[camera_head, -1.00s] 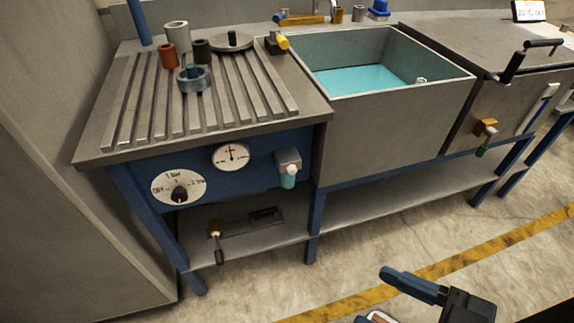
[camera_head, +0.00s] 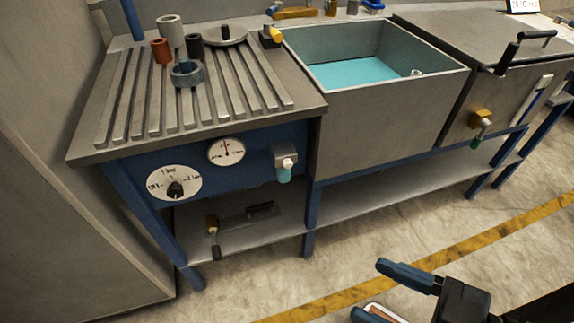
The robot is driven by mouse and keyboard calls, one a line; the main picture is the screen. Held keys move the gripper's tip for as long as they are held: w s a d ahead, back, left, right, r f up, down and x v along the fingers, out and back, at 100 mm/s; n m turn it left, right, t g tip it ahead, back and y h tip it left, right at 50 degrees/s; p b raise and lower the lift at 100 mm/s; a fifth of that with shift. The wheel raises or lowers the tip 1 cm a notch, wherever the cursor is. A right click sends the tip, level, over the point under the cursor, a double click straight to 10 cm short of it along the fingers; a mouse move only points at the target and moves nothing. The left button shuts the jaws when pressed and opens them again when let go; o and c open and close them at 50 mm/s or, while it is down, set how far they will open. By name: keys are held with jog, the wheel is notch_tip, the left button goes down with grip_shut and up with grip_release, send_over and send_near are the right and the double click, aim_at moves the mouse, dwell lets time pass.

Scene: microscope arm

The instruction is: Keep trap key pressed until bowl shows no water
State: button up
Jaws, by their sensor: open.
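On the blue front of the left bench, a grey fitting (camera_head: 285,152) carries a small pale knob, with a short teal bowl (camera_head: 284,174) hanging beneath it. These look like the trap; I cannot make out a separate key or the water level. The bowl's teal colour fills most of what shows. My gripper (camera_head: 368,289) is open and empty at the lower right, over the floor, well apart from the fitting. Its two blue fingers show, the lower one cut by the picture's bottom edge.
A round pressure gauge (camera_head: 226,151) and a dial with a black knob (camera_head: 175,189) sit left of the fitting. A lever valve (camera_head: 212,225) hangs below. A sink (camera_head: 390,125) holding teal water stands right. Loose parts stand on the slatted bench top (camera_head: 120,110). The floor in front is open.

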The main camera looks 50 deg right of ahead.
grip_shut()
dwell(0.5)
dwell(1.1)
